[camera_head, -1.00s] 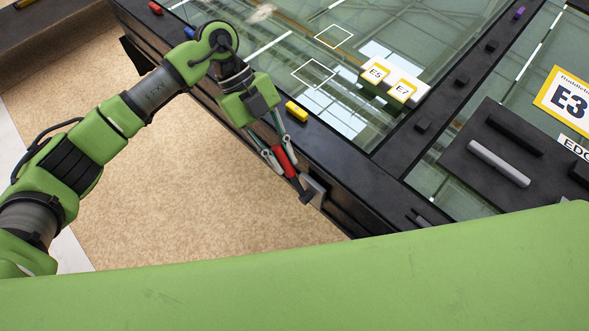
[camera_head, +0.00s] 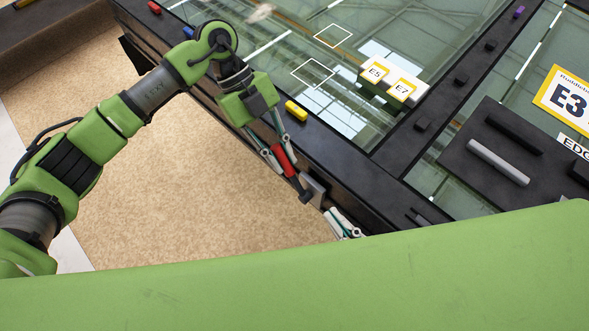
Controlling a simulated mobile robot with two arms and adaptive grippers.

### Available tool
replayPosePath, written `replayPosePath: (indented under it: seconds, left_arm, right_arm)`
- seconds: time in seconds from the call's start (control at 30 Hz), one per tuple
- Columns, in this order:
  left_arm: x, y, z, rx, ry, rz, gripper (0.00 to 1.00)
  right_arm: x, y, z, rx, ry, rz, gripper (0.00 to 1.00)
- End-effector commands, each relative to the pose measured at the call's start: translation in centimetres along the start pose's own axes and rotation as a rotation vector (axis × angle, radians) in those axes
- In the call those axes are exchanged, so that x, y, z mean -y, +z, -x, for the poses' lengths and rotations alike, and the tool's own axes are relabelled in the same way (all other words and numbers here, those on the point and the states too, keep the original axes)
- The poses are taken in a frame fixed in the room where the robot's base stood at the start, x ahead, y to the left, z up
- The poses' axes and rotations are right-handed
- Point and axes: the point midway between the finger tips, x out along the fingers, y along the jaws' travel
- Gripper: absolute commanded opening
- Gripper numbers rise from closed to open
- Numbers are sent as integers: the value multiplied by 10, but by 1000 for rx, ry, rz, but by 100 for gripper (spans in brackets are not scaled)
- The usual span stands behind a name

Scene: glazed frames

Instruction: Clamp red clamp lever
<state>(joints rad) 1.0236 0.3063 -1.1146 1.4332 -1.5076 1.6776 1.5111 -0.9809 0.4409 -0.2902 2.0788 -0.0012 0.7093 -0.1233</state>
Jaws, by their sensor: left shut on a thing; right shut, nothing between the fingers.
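The red clamp lever (camera_head: 284,160) sits at the side of the black frame edge, its dark lower end beside a grey metal plate (camera_head: 313,188). My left gripper (camera_head: 278,156) reaches down from the upper left and is shut on the lever's red handle. My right gripper (camera_head: 343,224) shows only in part at the frame's side, below and right of the lever and apart from it. It is shut and empty. The rest of my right arm is hidden behind a large green part of mine in front.
The black frame (camera_head: 330,145) holds glass panes. A yellow block (camera_head: 296,111) lies on its edge near my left gripper. White blocks marked E5 and E7 (camera_head: 395,82) stand on the glass. A black plate with a grey bar (camera_head: 499,162) is at right. Open floor (camera_head: 180,200) lies left.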

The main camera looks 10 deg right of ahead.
Motion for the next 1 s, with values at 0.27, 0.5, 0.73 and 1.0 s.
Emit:
replayPosePath:
  seconds: [0.27, 0.5, 0.73, 1.0]
  left_arm:
    - [1, -1, 2, 0, -4, -1, 0]
    - [1, -1, 2, 0, -4, -1, 0]
    - [1, 0, 2, 0, -4, -1, 0]
    - [1, 0, 2, 1, -4, -1, 0]
  right_arm:
    - [-1, -3, -45, -9, 1, 3, 0]
    - [-1, -2, -95, -7, 1, 3, 0]
    - [0, 19, -118, -1, 0, 2, 0]
    - [0, 28, -126, -1, -1, 1, 0]
